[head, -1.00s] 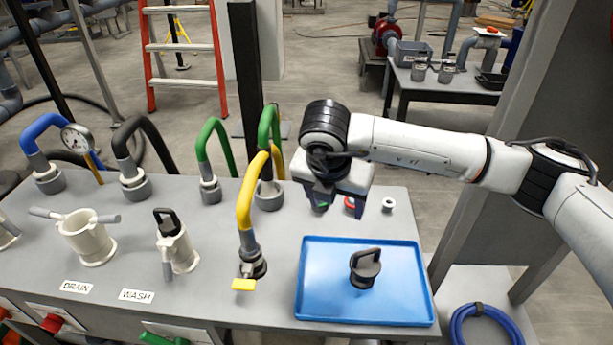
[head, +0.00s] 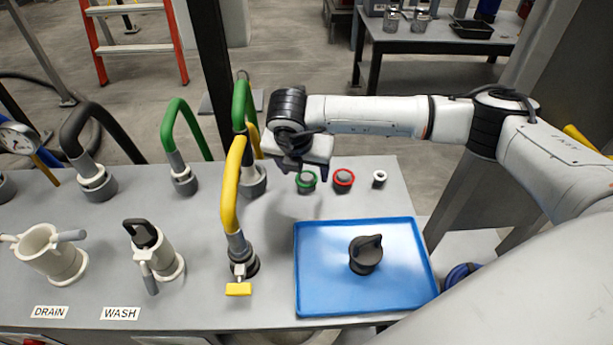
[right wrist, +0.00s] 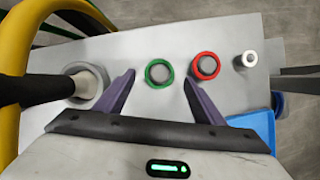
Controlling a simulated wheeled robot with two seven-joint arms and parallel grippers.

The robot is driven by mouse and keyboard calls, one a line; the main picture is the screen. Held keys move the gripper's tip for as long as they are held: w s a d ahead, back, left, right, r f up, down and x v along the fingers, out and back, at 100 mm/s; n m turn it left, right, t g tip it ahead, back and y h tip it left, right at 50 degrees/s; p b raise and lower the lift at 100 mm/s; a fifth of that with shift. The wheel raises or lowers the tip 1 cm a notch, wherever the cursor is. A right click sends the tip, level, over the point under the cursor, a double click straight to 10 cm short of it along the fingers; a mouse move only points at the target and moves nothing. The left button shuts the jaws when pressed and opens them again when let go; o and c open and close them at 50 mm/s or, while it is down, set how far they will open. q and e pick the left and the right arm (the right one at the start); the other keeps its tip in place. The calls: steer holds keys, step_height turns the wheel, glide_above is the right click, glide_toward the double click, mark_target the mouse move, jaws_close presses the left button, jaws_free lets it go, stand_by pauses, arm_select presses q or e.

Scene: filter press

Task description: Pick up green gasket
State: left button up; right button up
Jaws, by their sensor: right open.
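The green gasket (head: 306,181) is a small green ring around a grey centre, on the grey bench top behind the blue tray. In the right wrist view the green gasket (right wrist: 159,72) lies ahead of and between the two finger tips. My right gripper (head: 306,172) is open and empty, above the bench just behind and slightly left of the ring. In the right wrist view its purple fingers (right wrist: 158,78) are spread wide, apart from the ring. My left gripper is not in view.
A red ring (head: 343,178) and a small white ring (head: 379,178) stand in a row to the right. A blue tray (head: 310,300) holds a black plug (head: 366,254). Yellow (head: 231,185) and green (head: 241,105) hoses rise close on the left.

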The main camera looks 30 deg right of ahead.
steer(key=shift+x, duration=1.1)
steer(key=c, duration=0.8)
